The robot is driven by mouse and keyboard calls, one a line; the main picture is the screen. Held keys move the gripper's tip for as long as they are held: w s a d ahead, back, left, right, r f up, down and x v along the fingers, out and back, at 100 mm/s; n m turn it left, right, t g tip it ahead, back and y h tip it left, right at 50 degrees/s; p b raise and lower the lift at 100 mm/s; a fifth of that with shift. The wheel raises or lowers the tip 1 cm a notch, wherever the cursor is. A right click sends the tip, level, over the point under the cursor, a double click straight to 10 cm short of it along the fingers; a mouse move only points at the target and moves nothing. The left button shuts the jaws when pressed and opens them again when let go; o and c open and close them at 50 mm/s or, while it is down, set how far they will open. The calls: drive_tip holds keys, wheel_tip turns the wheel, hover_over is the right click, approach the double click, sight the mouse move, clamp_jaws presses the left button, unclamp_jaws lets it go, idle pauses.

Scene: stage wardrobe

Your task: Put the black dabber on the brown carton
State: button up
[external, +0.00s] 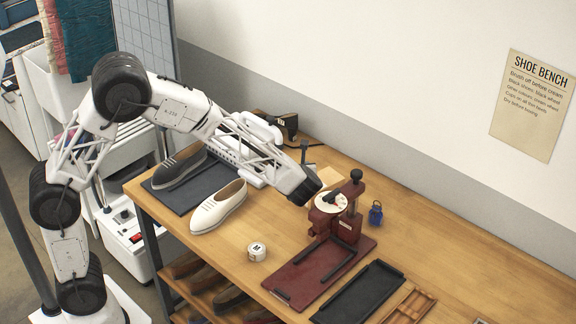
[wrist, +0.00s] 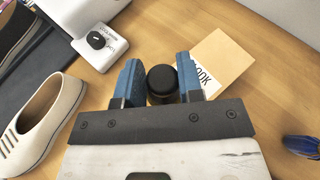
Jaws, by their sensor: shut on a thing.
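My gripper (wrist: 160,85) has blue fingers and is shut on the black dabber (wrist: 162,77), whose round dark top shows between them in the wrist view. In the external view my gripper (external: 308,190) is above the bench, and the dabber cannot be made out there. A tan, flat-looking piece with a white label, which seems to be the brown carton (wrist: 222,58), lies just right of and beyond the fingers. Part of it is hidden by the right finger. In the external view the carton (external: 331,177) shows only partly, behind my gripper.
A dark red machine (external: 342,222) with a white dial stands right of my gripper. A cream shoe (external: 218,208), a white tin (external: 257,251) and a small blue object (external: 376,214) stand around. A maroon tray (external: 297,290) and a black tray (external: 352,296) lie in front.

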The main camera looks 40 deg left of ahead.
drive_tip(key=shift+w+d+f, duration=0.15)
drive_tip(key=shift+w+d, duration=0.15)
drive_tip(key=shift+w, duration=1)
drive_tip(key=shift+w+d+f, duration=0.1)
drive_tip(key=shift+w+d, duration=0.25)
drive_tip(key=shift+w, duration=0.9)
drive_tip(key=shift+w+d+f, duration=0.15)
drive_tip(key=shift+w+d, duration=0.15)
drive_tip(key=shift+w, duration=1)
drive_tip(key=shift+f, duration=1.75)
drive_tip(key=shift+f, duration=0.1)
drive_tip(key=o, duration=0.9)
